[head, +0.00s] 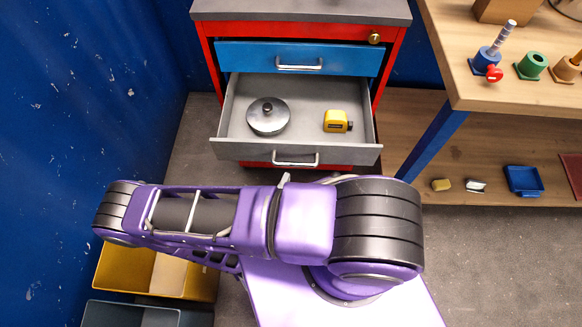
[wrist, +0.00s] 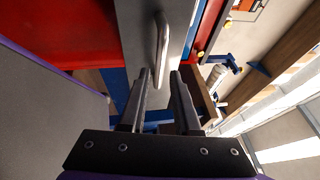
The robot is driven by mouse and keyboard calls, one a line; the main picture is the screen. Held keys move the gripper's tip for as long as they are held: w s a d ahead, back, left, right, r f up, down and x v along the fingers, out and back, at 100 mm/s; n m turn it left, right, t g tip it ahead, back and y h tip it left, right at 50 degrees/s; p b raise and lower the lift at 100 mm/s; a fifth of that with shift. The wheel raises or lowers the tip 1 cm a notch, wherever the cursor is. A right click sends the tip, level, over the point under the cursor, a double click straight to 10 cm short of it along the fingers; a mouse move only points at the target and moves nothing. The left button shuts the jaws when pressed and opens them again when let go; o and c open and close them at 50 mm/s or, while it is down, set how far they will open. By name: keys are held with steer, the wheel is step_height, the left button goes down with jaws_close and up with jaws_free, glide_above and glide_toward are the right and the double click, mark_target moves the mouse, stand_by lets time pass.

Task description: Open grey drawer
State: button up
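The grey drawer (head: 230,150) is pulled out of the red cabinet in the head view, with its inside showing. Its silver bar handle (head: 296,160) is on the front panel. In the drawer lie a round metal piece with a knob (head: 267,117) and a yellow tape measure (head: 336,121). In the wrist view, my gripper (wrist: 160,72) has its two fingers apart. A silver handle (wrist: 162,45) on a grey panel (wrist: 136,25) shows at and beyond the fingertips, with no finger clearly closed on it. In the head view my arm hides the gripper.
A wooden workbench (head: 480,90) with small parts stands at right. A blue wall (head: 90,90) is at left. A yellow bin (head: 125,270) is on the floor at lower left.

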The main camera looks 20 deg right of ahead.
steer(key=v, duration=1.1)
steer(key=shift+s, duration=0.1)
steer(key=shift+s, duration=0.1)
